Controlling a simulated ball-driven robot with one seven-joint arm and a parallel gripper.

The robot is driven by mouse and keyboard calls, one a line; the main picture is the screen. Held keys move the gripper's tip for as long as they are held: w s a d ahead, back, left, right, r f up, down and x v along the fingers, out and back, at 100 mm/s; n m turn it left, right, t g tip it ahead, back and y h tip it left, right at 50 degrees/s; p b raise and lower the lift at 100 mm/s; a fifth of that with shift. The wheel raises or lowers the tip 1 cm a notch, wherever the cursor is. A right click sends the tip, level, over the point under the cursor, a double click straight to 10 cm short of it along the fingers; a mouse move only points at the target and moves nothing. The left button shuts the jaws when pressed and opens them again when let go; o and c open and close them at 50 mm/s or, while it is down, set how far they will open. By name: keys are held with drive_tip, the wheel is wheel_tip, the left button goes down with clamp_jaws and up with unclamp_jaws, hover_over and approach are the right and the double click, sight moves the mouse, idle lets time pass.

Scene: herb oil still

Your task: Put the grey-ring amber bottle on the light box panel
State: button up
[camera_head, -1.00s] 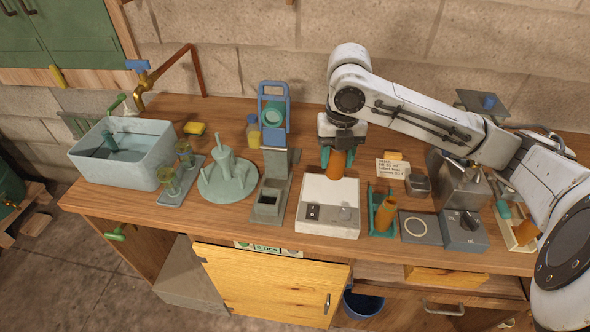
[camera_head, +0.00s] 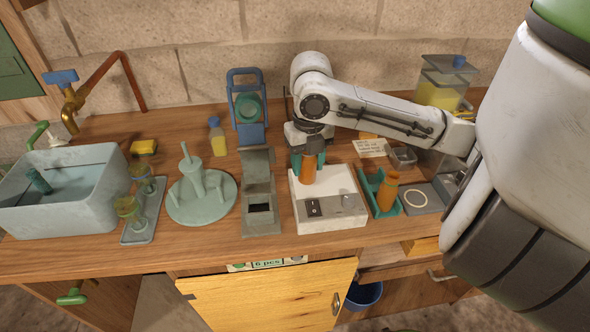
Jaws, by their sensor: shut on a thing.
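My gripper (camera_head: 308,158) is shut on an amber bottle (camera_head: 308,172), its teal fingers around the bottle's upper part. The bottle is upright over the back left of the pale top of the white box (camera_head: 328,218), which looks like the light box and has a dark switch and a knob in front. I cannot tell whether the bottle's base touches the panel. No grey ring can be made out on it; the fingers hide its top. A second amber bottle (camera_head: 387,192) leans in a green holder (camera_head: 367,185) to the right.
A grey stand (camera_head: 262,226) is close on the left of the white box. A green round-based stand (camera_head: 202,205), glasses on a tray and a sink (camera_head: 60,208) are farther left. A plate with a pale ring (camera_head: 416,199) is on the right.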

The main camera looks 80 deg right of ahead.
drive_tip(key=shift+s+f, duration=0.1)
drive_tip(key=shift+f, duration=0.3)
drive_tip(key=shift+f, duration=0.2)
drive_tip(key=o, duration=1.1)
drive_tip(key=shift+r, duration=0.1)
wheel_tip(320, 180, up, 12)
drive_tip(key=shift+r+p, duration=0.1)
drive_tip(key=shift+p, duration=0.25)
